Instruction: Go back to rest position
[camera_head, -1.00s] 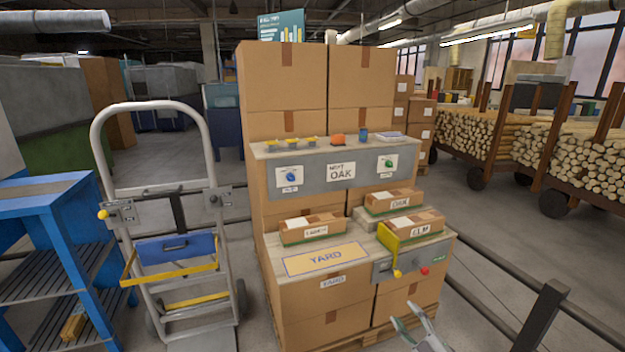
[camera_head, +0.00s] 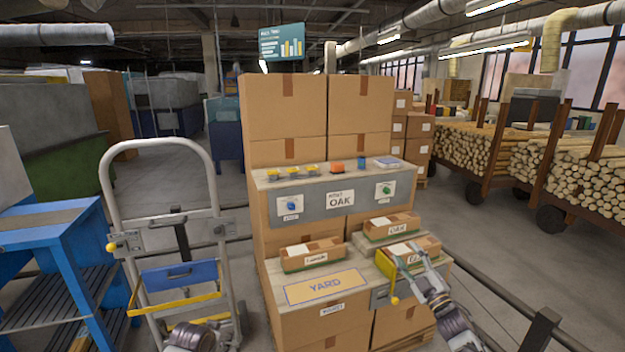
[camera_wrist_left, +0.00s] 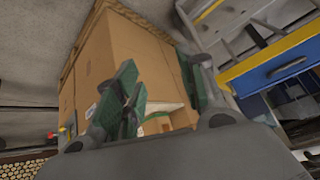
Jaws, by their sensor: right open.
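My right gripper (camera_head: 422,265) is open, with its arm coming up from the bottom right. It appears in front of the right-hand small carton (camera_head: 428,241) and partly hides its label; I cannot tell whether it touches. I see nothing held in it. My left arm shows only at the bottom edge of the head view, in front of the hand truck's foot. In the left wrist view, my left gripper (camera_wrist_left: 165,95) has its green-padded fingers apart with nothing held between them. Cardboard boxes (camera_wrist_left: 130,55) show beyond the fingers in that tilted view.
The carton stack bears a shelf with an OAK sign (camera_head: 340,200) and a YARD mat (camera_head: 327,287). A hand truck (camera_head: 212,190) and blue workbench (camera_head: 60,262) stand left. A dark rail post (camera_head: 540,328) is at lower right. Log carts (camera_head: 470,158) stand behind.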

